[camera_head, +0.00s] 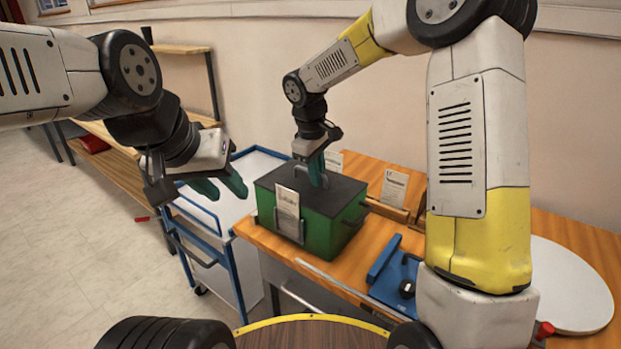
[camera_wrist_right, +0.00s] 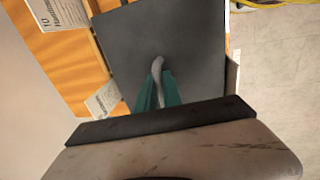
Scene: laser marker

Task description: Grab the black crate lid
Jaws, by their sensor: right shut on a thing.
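The black crate lid (camera_head: 343,191) lies flat on top of the green crate (camera_head: 327,235), which stands on the wooden table. A grey handle (camera_wrist_right: 157,72) rises from the middle of the lid. My right gripper (camera_head: 318,176) reaches down from above and is shut on this handle; in the right wrist view its green fingers (camera_wrist_right: 158,92) close around it, with the lid (camera_wrist_right: 165,40) filling the middle. My left gripper (camera_head: 222,189) hangs empty to the left of the crate, above the cart, with its two green fingers apart.
A blue-framed cart (camera_head: 217,236) with a pale top stands left of the table (camera_head: 282,243). Wooden holders with paper cards (camera_head: 394,188) stand behind the crate. A blue device (camera_head: 396,272) and a white round disc (camera_head: 572,285) are to the right.

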